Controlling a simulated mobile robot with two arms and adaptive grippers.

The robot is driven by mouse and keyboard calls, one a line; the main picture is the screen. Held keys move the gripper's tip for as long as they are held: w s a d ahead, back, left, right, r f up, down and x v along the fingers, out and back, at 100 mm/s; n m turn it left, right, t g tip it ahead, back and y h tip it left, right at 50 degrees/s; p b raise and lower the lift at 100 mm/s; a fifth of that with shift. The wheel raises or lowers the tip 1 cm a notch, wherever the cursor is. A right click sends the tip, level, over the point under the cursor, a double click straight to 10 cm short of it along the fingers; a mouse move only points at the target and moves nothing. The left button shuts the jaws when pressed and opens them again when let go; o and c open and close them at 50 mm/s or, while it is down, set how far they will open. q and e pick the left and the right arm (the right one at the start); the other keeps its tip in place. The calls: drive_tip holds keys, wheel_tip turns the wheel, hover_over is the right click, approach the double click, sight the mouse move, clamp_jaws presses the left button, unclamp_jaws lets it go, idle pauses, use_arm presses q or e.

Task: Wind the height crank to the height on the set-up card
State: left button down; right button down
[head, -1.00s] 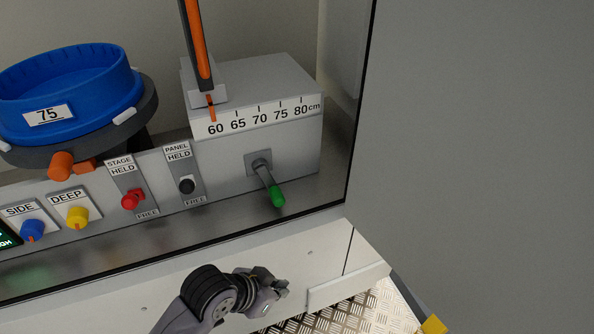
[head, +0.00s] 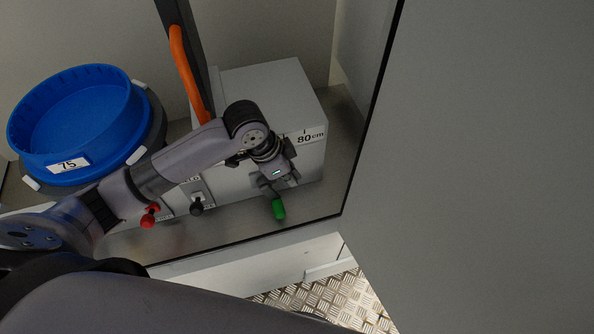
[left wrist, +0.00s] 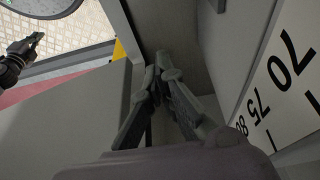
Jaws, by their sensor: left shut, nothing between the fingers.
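The height crank's green handle (head: 278,208) hangs low on the front of the grey scale box (head: 270,90). My left gripper (head: 284,182) is in front of the box, just above the green handle, shut and empty. In the left wrist view its fingers (left wrist: 163,72) come together with nothing between them. The height scale (head: 308,137) shows only 80 cm in the head view; 70 and 75 also show in the left wrist view (left wrist: 262,105). My arm hides the rest of the scale and the orange pointer. A dark gripper, apparently my right one (left wrist: 34,42), is small at upper left there. No set-up card shows.
A blue round tray (head: 75,115) labelled 75 stands at left. A red knob (head: 149,217) and a black knob (head: 197,205) sit left of the crank. A large grey panel (head: 490,160) closes off the right side. Metal tread flooring (head: 335,298) lies below.

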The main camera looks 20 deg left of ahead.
sight(273, 203)
use_arm(q)
drive_tip(key=x, duration=0.6)
drive_tip(key=s+x, duration=0.1)
drive_tip(key=x, duration=0.2)
drive_tip(key=shift+w+d+f, duration=0.1)
drive_tip(key=shift+f, duration=0.25)
drive_tip(key=shift+s+a+f+p, duration=0.25)
drive_tip(key=shift+s+a, duration=0.15)
drive_tip(key=shift+a, duration=0.1)
drive_tip(key=shift+s+a+f+p, duration=0.2)
drive_tip(key=shift+s+a, duration=0.2)
drive_tip(key=shift+a, duration=0.1)
drive_tip(key=shift+s+a+f, duration=0.2)
drive_tip(key=shift+a+f, duration=0.1)
drive_tip(key=shift+a, duration=0.1)
drive_tip(key=shift+f, duration=0.1)
use_arm(e)
drive_tip(key=shift+s+r, duration=0.6)
drive_tip(key=shift+r, duration=0.2)
